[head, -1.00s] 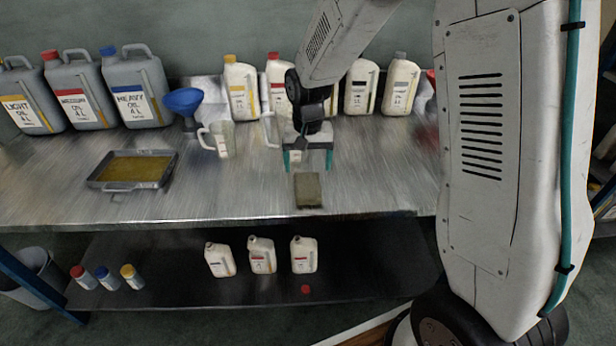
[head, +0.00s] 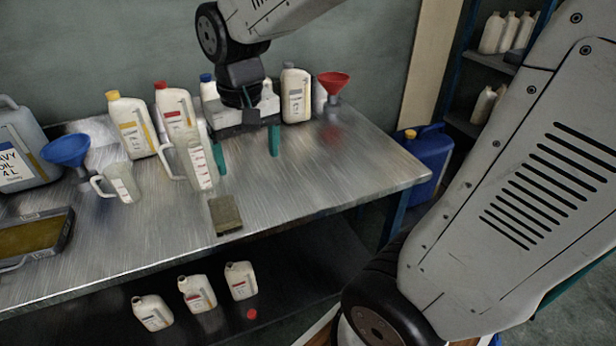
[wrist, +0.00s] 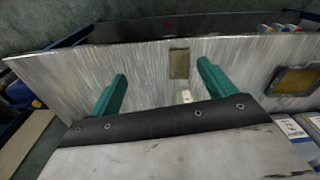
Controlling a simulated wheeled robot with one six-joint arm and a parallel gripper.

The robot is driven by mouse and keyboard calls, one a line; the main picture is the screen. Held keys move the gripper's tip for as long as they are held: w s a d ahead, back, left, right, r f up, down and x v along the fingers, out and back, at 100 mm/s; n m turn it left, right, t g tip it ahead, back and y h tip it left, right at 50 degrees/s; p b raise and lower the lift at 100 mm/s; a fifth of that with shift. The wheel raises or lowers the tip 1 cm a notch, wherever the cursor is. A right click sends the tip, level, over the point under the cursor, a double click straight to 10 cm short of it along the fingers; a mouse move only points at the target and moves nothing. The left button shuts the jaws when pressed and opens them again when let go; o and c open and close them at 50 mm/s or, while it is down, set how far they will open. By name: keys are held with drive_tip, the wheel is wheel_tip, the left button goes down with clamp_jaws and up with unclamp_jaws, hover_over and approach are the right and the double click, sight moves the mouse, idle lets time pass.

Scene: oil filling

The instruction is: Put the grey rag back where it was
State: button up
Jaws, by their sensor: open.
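The grey rag (head: 225,215) appears as a small flat grey-brown rectangle lying on the metal table near its front edge. It also shows in the wrist view (wrist: 180,64), beyond and between my fingertips. My gripper (head: 247,155) has teal fingers spread wide with nothing between them. It is over the back part of the table, behind and slightly right of the rag, apart from it. The wrist view shows the same open fingers (wrist: 162,72). The arm hides part of the bottles behind it.
Two clear measuring jugs (head: 199,162) (head: 120,182) stand left of the gripper. White bottles (head: 132,124) and a red funnel (head: 333,90) line the back. An oil tray (head: 35,238) is at left. The table's right part is clear. Small bottles (head: 197,294) stand on the lower shelf.

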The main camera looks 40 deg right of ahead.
drive_tip(key=s+d+r+n, duration=0.1)
drive_tip(key=s+r, duration=0.1)
drive_tip(key=s, duration=1.3)
drive_tip(key=shift+s+r+n+t, duration=0.2)
drive_tip(key=shift+n+t, duration=0.1)
drive_tip(key=shift+n, duration=0.1)
